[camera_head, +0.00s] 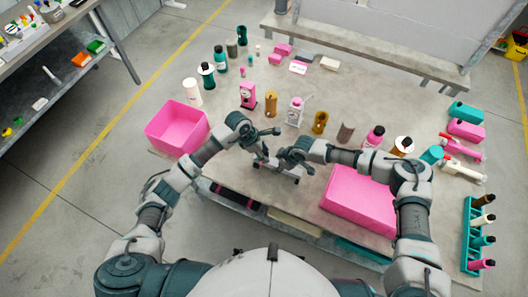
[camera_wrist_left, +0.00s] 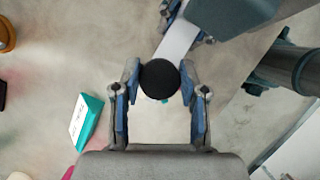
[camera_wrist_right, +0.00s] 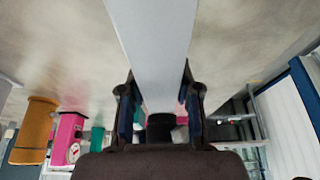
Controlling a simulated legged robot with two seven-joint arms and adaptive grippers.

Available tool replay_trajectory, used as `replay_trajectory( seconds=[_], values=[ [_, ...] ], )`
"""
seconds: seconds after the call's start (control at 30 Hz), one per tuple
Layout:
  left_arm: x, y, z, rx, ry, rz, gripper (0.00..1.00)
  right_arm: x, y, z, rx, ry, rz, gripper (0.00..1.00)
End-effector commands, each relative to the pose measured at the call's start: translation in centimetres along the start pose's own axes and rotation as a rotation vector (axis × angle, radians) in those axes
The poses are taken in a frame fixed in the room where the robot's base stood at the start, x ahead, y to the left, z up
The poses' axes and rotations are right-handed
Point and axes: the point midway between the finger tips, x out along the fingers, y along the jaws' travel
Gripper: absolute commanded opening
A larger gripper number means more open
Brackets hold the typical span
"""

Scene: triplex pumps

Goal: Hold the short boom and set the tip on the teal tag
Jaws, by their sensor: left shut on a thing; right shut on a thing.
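My left gripper (camera_head: 268,133) and right gripper (camera_head: 285,160) are close together above the table's near middle. In the right wrist view, a long pale grey bar, seemingly the short boom (camera_wrist_right: 155,45), runs between my right gripper's fingers (camera_wrist_right: 158,105). In the left wrist view, a round black knob (camera_wrist_left: 160,78) sits between my left gripper's fingers (camera_wrist_left: 160,98), touching both. The pale bar (camera_wrist_left: 178,38) shows just beyond it; whether they join is hidden. A small teal piece with a white printed face (camera_wrist_left: 87,120) lies on the table to the left; I cannot tell if it is the teal tag.
Several bottles and pink devices (camera_head: 248,97) stand beyond my grippers. A teal rack with bottles (camera_head: 470,245) is at the far right. Bare tabletop (camera_head: 335,95) shows at the back.

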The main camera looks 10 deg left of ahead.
Motion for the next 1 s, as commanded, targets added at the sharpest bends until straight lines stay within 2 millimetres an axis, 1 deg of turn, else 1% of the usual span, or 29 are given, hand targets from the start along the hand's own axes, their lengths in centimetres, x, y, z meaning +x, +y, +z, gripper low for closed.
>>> replay_trajectory(
  seconds=[0.17, 0.37, 1.0],
  values=[
    [0.01, -0.03, -0.10, -0.039, 0.003, 0.016, 0.08, -0.03, 0.04, -0.03, 0.000, 0.000, 0.001, 0.00],
    [0.01, -0.11, -0.08, -0.144, 0.004, 0.062, 0.08, -0.04, 0.06, -0.03, 0.000, 0.000, 0.001, 0.00],
    [0.20, -0.63, 0.25, -0.633, 0.002, 0.258, 0.08, -0.08, 0.29, -0.04, 0.002, 0.002, 0.006, 0.00]
  ],
)
